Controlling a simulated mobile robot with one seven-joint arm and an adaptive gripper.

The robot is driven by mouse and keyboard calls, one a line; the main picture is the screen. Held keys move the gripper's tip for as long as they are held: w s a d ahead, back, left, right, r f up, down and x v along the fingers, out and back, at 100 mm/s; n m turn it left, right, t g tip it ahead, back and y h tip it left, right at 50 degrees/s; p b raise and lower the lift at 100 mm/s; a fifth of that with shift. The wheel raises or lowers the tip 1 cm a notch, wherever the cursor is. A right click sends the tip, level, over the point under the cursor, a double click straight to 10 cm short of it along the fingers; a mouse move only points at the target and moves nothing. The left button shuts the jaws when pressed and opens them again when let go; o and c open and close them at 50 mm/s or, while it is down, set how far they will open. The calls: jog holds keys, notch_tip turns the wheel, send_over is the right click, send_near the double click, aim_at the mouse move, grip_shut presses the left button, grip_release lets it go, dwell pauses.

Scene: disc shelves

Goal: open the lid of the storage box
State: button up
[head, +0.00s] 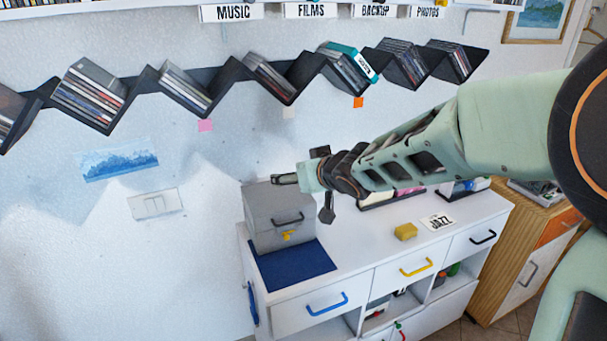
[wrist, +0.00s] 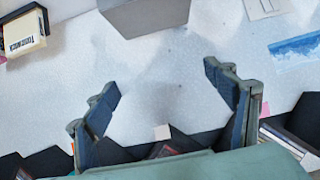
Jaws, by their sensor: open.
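The grey storage box (head: 265,212) stands on the left end of the white cabinet, its lid (head: 270,197) closed. A black handle (head: 288,219) and a yellow latch (head: 291,235) are on its front. A grey box surface (wrist: 145,14), probably the same box, shows at the top edge in the wrist view. My gripper (head: 285,179) is at the height of the lid's top, by its back right in the picture. Whether it touches the lid cannot be told. In the wrist view my gripper (wrist: 162,80) is open with nothing between its fingers.
A dark blue mat (head: 293,265) lies in front of the box on the white cabinet (head: 380,255). The zigzag disc shelf (head: 235,72) runs along the wall above.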

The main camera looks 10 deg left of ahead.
jog(key=shift+v, duration=1.25)
